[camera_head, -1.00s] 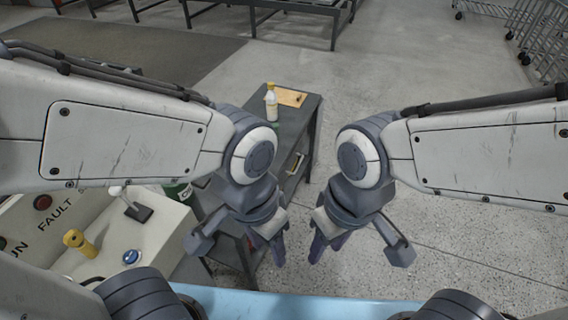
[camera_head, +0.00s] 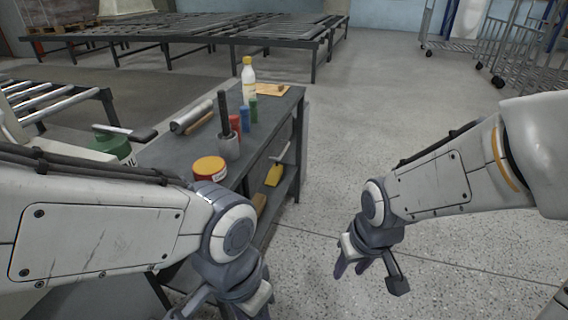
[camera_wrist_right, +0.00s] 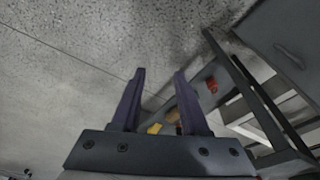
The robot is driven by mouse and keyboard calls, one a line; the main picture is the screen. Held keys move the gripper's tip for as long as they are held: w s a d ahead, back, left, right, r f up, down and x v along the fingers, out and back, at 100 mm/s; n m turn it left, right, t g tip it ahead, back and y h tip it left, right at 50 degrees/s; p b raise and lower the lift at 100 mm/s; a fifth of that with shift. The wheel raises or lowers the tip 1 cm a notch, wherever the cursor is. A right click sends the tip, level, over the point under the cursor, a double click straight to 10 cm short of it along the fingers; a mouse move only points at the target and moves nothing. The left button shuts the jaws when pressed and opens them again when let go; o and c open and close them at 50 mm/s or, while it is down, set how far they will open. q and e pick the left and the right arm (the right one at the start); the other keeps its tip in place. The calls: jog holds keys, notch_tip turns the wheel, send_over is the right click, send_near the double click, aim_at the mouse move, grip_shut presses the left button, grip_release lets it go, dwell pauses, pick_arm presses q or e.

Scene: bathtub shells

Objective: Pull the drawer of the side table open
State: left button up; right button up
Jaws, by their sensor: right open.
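The dark grey side table (camera_head: 190,149) stands left of centre in the head view, its open side towards the right. No drawer can be made out there. In the right wrist view a grey panel with a small handle (camera_wrist_right: 290,52) shows at the upper right and may be the drawer front. My right gripper (camera_head: 351,269) is open and empty over bare floor, right of the table and apart from it. Its two fingers also show in the wrist view (camera_wrist_right: 160,76). My left gripper (camera_head: 236,309) is at the bottom edge, partly cut off, and its jaws are unclear.
A yellow-bladed tool (camera_head: 274,174) lies on the lower shelf. Floor (camera_head: 350,150) right of the table is clear.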

jog(key=w+d+f+t+b, duration=0.1)
jog(key=w+f+b, duration=0.25)
jog(key=f, duration=0.25)
jog(key=w+d+f+t+b, duration=0.1)
jog(key=w+f+b, duration=0.2)
jog(key=f+b, duration=0.25)
jog(key=n+t+b, duration=0.4)
jog(key=n+t, duration=0.6)
jog(key=t, duration=0.6)
send_near(284, 150)
jog(key=w+b, duration=0.1)
jog(key=w, duration=0.1)
jog(key=w+b, duration=0.1)
jog(key=w, duration=0.2)
jog(key=w+b, duration=0.1)
jog(key=w, duration=0.2)
jog(key=shift+w+a+r, duration=0.15)
jog(key=shift+w+r, duration=0.05)
jog(key=shift+r, duration=0.15)
pick_arm(q)
notch_tip(284, 150, down, 19)
pick_arm(e)
jog(key=shift+w+r, duration=0.3)
jog(key=shift+w, duration=0.4)
pick_arm(q)
jog(key=shift+f, duration=0.1)
pick_arm(e)
grip_shut()
